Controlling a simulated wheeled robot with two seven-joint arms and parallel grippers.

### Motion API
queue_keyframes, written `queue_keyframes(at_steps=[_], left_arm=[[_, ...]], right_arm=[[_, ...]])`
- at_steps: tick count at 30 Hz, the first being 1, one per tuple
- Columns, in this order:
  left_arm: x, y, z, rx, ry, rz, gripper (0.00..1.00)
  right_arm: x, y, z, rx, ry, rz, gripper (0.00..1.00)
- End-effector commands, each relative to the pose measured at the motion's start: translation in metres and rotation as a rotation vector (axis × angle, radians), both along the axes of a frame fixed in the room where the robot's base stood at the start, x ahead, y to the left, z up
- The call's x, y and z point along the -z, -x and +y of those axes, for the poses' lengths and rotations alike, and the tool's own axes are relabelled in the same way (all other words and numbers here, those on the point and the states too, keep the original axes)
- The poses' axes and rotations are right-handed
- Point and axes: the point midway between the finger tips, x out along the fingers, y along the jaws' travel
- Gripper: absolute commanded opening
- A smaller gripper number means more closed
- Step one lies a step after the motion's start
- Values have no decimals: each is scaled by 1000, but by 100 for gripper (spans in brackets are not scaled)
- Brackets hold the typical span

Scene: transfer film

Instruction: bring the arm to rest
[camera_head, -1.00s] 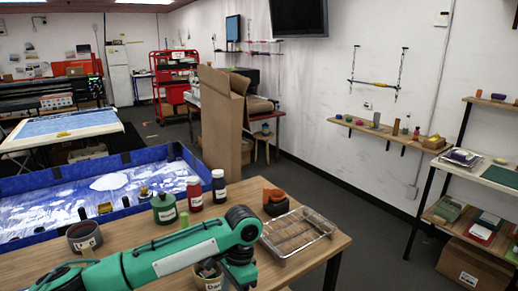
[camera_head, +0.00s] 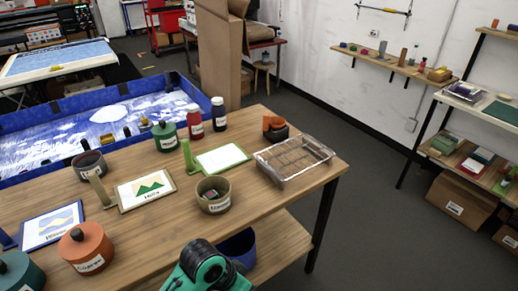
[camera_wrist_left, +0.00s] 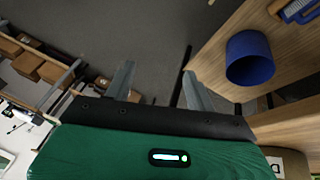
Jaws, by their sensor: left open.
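My left gripper (camera_wrist_left: 157,80) is open in the left wrist view, with its two grey fingers apart and nothing between them. Below the fingers is dark floor. A green and black part of my arm (camera_head: 205,268) shows at the bottom edge of the head view, in front of the table's near edge. The fingers are hidden in the head view. My right gripper is in neither view.
A blue container (camera_wrist_left: 249,58) stands on a wooden surface right of my left gripper. Open floor (camera_head: 370,225) lies right of the table.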

Motion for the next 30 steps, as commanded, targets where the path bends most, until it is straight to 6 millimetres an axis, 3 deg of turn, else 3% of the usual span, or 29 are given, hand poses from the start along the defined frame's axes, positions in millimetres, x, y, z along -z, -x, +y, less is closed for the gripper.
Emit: queue_keyframes(at_steps=[9, 18, 27, 30], left_arm=[[23, 51, 79, -294, -45, -44, 56], [30, 96, 150, -479, -169, -73, 56], [29, 131, 198, -580, -283, -87, 56], [55, 121, 195, -574, -283, -78, 56]], right_arm=[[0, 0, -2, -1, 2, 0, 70], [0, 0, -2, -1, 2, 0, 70], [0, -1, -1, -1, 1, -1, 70], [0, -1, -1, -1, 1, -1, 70]])
